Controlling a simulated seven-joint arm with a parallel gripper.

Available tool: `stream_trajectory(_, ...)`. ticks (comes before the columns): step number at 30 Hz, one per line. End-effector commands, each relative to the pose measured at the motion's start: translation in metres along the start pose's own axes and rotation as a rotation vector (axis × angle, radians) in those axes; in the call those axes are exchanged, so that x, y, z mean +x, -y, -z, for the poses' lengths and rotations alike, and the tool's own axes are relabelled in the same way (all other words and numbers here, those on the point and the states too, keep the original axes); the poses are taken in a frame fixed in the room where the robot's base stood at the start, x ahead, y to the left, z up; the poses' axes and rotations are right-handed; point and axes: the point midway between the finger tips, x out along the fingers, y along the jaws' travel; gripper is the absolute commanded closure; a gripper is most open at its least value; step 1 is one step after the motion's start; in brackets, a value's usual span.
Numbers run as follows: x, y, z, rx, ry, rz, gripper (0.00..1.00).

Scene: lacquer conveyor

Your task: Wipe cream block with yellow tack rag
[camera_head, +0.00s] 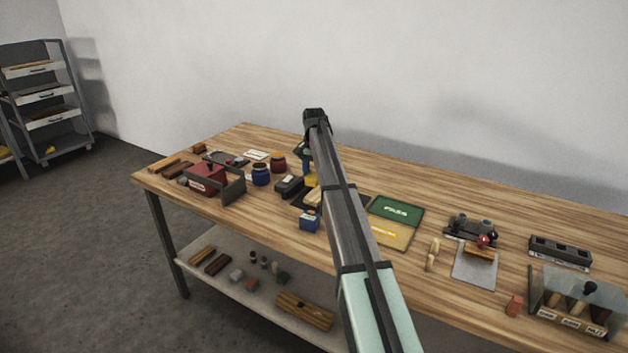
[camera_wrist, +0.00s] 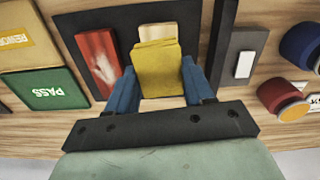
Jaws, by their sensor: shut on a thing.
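My gripper (camera_wrist: 160,92), with blue fingers, is shut on the yellow tack rag (camera_wrist: 157,68), which hangs between the fingertips. The cream block (camera_wrist: 158,30) lies on a dark mat (camera_wrist: 75,20) under the rag, and the rag covers most of it. I cannot tell whether rag and block touch. A red block (camera_wrist: 101,62) with a whitish smear lies beside it on the mat. In the head view my arm hides most of the gripper; the yellow rag (camera_head: 311,179) and the cream block (camera_head: 314,197) show just left of the arm.
Green PASS (camera_head: 395,210) and yellow (camera_head: 388,235) pads lie right of the arm. A blue box (camera_head: 310,221) stands at the mat's front. Blue (camera_head: 261,175) and red (camera_head: 278,163) jars and a red box (camera_head: 207,180) stand left. Bare wood lies along the back right.

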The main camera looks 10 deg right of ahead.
Motion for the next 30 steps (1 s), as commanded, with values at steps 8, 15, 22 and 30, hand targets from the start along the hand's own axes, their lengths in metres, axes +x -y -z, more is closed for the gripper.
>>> stream_trajectory(8, -0.020, 0.000, 0.000, 0.000, 0.000, 0.000, 0.81)
stream_trajectory(15, -0.021, 0.000, 0.000, 0.000, 0.000, 0.000, 0.81)
stream_trajectory(22, -0.021, 0.000, 0.000, 0.000, 0.000, 0.000, 0.81)
stream_trajectory(30, -0.022, 0.021, -0.015, -0.028, 0.000, 0.000, 0.81)
